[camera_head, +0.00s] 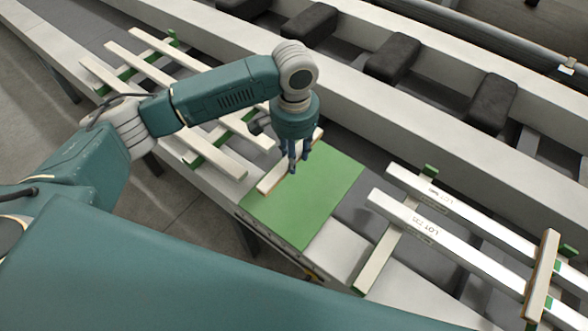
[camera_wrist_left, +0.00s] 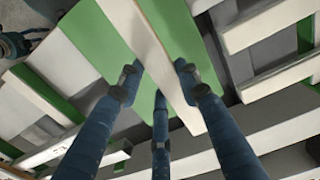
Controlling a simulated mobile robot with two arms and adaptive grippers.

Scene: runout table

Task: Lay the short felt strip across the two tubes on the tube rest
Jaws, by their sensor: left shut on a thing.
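My left gripper (camera_head: 293,165) points down over the green mat (camera_head: 325,190) and is shut on the short felt strip (camera_head: 270,182), a pale bar with a brown edge. I cannot tell whether the strip touches the mat. In the left wrist view the fingers (camera_wrist_left: 160,82) stand on both sides of the strip (camera_wrist_left: 153,45), which runs diagonally between them. Two pale tubes with dark "LOT" print, an upper tube (camera_head: 462,213) and a lower tube (camera_head: 450,252), lie side by side on the tube rest (camera_head: 378,263) at the right.
Another brown-edged strip (camera_head: 541,277) lies across the tubes near their right ends. More pale bars (camera_head: 160,62) lie on green-ended rests at the left. Dark blocks (camera_head: 393,57) sit between the pale rails behind. The mat's right part is clear.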

